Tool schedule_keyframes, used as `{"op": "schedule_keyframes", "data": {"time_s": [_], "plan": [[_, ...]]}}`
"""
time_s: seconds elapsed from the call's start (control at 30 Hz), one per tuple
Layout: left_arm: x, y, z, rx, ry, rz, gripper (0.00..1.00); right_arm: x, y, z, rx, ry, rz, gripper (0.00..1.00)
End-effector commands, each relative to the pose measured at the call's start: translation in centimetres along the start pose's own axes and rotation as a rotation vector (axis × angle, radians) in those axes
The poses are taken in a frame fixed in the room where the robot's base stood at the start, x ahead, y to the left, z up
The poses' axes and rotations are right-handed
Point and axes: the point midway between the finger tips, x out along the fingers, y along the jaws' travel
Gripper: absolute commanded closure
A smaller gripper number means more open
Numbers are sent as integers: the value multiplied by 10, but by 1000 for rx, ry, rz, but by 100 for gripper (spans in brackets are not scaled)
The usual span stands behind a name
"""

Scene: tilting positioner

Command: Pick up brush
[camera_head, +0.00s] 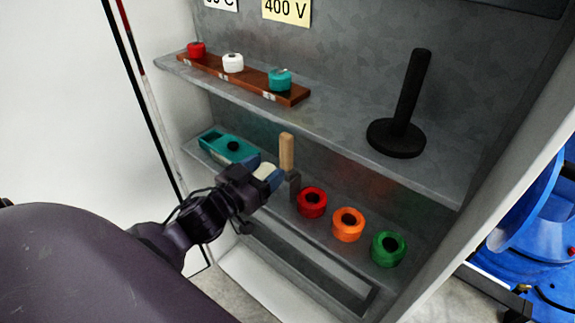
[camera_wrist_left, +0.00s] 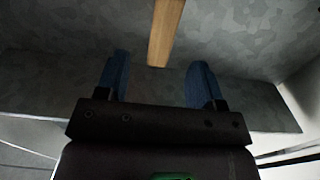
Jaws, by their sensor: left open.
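My left gripper (camera_head: 270,174) is open, with blue fingers, just left of the brush in the head view. In the left wrist view the gap between its fingers (camera_wrist_left: 158,82) is empty and the handle looks apart from them. My right gripper is not in view.
Red (camera_head: 312,203), orange (camera_head: 348,225) and green (camera_head: 388,250) rolls sit right of the brush. A teal tool (camera_head: 228,146) lies behind my left gripper. The upper shelf (camera_head: 330,128) overhangs, carrying a brown rack (camera_head: 243,78) and a black post stand (camera_head: 398,138).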

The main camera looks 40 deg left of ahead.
Motion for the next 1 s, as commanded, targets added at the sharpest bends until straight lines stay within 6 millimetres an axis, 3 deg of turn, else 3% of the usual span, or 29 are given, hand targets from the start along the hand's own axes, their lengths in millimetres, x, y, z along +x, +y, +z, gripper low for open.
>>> {"op": "schedule_keyframes", "data": {"time_s": [0.1, 0.33, 0.73, 1.0], "plan": [[15, 0, 0, 1, 0, 0, 38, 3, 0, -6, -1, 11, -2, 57], [27, 0, 0, 2, -1, 0, 38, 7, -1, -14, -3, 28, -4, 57], [68, -3, -5, 2, -1, 0, 38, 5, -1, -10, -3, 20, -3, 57], [78, -3, -4, 1, -2, -1, 38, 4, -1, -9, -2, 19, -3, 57]]}}
